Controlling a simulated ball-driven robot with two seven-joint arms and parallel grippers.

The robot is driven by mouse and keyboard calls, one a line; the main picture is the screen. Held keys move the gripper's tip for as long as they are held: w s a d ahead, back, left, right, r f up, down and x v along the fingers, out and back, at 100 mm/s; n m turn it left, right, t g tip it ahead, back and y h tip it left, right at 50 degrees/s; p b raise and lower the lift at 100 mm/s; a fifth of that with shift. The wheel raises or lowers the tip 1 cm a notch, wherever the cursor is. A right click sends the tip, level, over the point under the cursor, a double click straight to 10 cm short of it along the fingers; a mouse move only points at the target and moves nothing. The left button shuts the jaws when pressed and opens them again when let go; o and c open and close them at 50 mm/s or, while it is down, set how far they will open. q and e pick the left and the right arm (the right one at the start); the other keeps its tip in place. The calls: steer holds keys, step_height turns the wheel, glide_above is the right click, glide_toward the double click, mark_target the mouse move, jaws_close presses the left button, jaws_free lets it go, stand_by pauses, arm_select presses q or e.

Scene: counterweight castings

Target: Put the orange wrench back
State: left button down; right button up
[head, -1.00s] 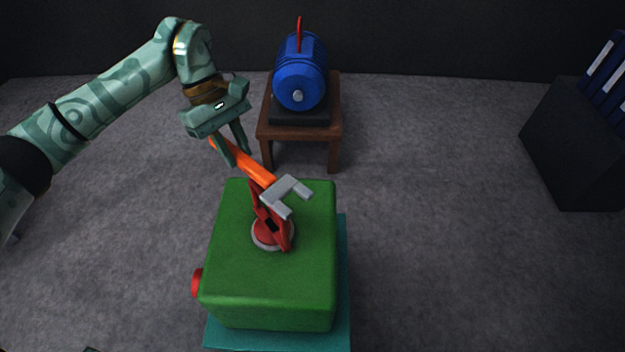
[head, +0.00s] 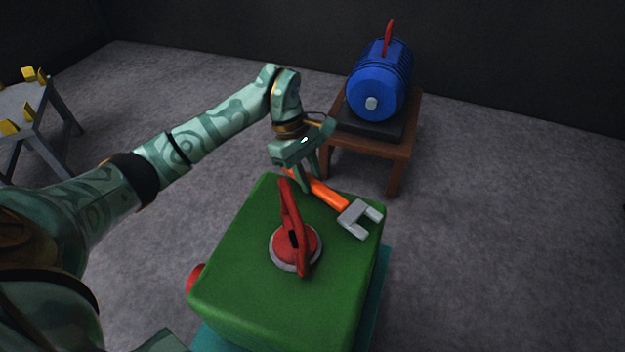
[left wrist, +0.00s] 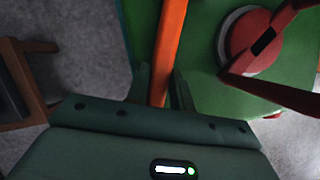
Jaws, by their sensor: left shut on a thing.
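The orange wrench (head: 328,195) has an orange handle and a grey open-ended head (head: 360,218). My left gripper (head: 305,180) is shut on the handle near its end, and the head points away to the lower right. In the head view the wrench shows over the far part of the green block (head: 240,280); I cannot tell whether it touches the block. In the left wrist view the handle (left wrist: 169,55) runs up from between the fingers (left wrist: 160,90). My right gripper is not in view.
A red handle on a round base (head: 296,245) stands on the green block, close to the wrench. A blue motor (head: 378,85) sits on a brown wooden table (head: 400,150) behind. A grey stand with yellow pieces (head: 20,100) is at the far left. Floor at right is clear.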

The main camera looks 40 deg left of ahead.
arm_select(q)
steer(key=shift+f, duration=0.75)
steer(key=shift+r, duration=0.2)
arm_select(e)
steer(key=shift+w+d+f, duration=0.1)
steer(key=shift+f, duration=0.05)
arm_select(q)
steer(key=shift+f, duration=0.1)
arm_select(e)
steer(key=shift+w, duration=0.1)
arm_select(q)
steer(key=c, duration=1.2)
jaws_free()
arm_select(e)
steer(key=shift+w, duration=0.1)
arm_select(q)
steer(key=p+v, duration=0.4)
steer(key=v, duration=0.8)
steer(key=shift+p, duration=0.35)
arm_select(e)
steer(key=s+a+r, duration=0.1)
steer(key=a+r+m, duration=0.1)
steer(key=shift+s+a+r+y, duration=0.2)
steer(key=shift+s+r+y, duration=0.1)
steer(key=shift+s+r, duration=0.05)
